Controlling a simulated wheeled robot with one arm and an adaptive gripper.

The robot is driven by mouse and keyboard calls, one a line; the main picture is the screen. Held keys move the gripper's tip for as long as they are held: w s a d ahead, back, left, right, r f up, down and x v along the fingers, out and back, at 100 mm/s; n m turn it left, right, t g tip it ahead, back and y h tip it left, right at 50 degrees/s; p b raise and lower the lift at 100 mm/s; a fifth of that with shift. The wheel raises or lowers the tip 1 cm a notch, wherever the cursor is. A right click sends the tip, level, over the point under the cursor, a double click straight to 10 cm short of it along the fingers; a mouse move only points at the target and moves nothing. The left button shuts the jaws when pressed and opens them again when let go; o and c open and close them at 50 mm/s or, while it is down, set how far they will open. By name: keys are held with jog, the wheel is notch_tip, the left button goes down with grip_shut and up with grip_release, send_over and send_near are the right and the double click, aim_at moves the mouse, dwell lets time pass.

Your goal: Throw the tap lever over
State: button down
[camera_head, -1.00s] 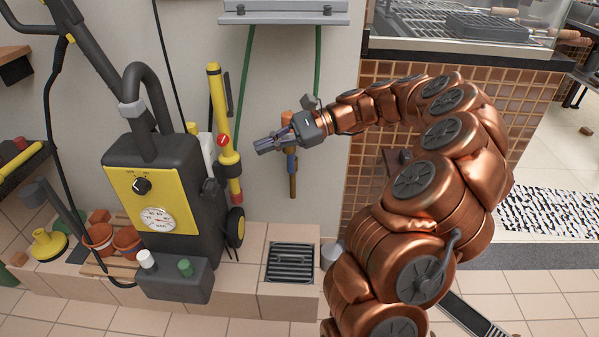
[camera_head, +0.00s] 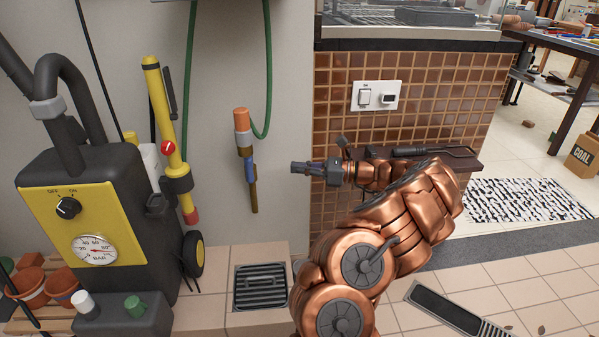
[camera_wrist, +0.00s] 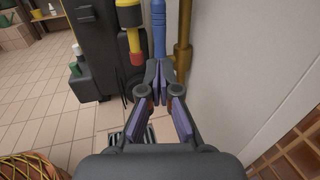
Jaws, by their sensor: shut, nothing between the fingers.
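The tap is on the grey wall, with a brass pipe (camera_head: 254,197) hanging down and an orange hose fitting (camera_head: 241,118) above. Its blue lever (camera_head: 249,170) lies along the brass, pointing down. In the wrist view the blue lever (camera_wrist: 159,32) stands upright in the picture just past my fingertips, with the brass pipe (camera_wrist: 183,40) to its right. My gripper (camera_head: 294,167) is shut and empty, to the right of the tap in the head view, with a visible gap there. In the wrist view its fingertips (camera_wrist: 159,72) meet near the lever's end; I cannot tell whether they touch.
A black and yellow pressure washer (camera_head: 95,215) with a yellow lance (camera_head: 162,120) stands left of the tap. A green hose (camera_head: 190,80) hangs on the wall. A drain grate (camera_head: 260,287) is below. A tiled counter (camera_head: 420,80) with a switch plate (camera_head: 376,96) is right.

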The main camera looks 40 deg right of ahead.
aim_at(249, 164)
jog(key=b+x, duration=0.4)
jog(key=x, duration=0.6)
jog(key=shift+w+a, duration=0.2)
jog(key=shift+w, duration=0.05)
jog(key=shift+a+r+p, duration=0.15)
jog(key=shift+r+p, duration=0.1)
jog(key=shift+p, duration=0.35)
